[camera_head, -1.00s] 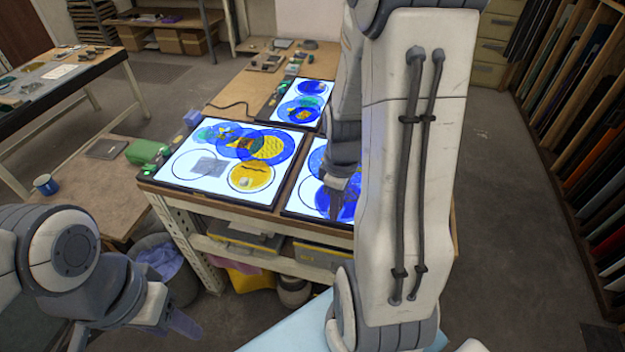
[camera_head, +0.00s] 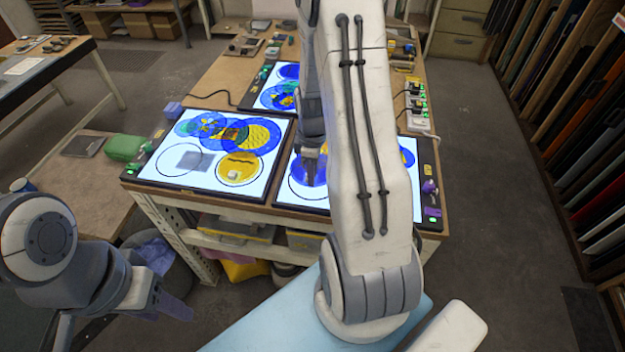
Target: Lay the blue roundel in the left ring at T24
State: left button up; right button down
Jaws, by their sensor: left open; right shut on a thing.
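My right gripper (camera_head: 312,178) reaches down over the front right light panel (camera_head: 283,196). It is shut on a blue roundel (camera_head: 300,172), which lies over the panel's left ring (camera_head: 291,186). My arm hides part of the roundel and most of the panel's middle. I cannot tell whether the roundel touches the glass. My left gripper (camera_head: 172,303) is open and empty, low at the left, away from the bench. I cannot read a T24 label.
The front left panel (camera_head: 221,197) carries a blue and yellow design, a yellow disc (camera_head: 240,167) and a ring (camera_head: 178,165) around a grey square. A third lit panel (camera_head: 262,97) stands behind. A green object (camera_head: 125,148) lies left of the bench. A rack of sheets (camera_head: 570,130) stands right.

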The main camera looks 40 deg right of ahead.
notch_tip(320, 180, down, 4)
jog(key=shift+r+p, duration=0.1)
jog(key=shift+p, duration=0.45)
jog(key=shift+f, duration=0.2)
jog(key=shift+f, duration=0.15)
jog(key=c, duration=0.7)
grip_release()
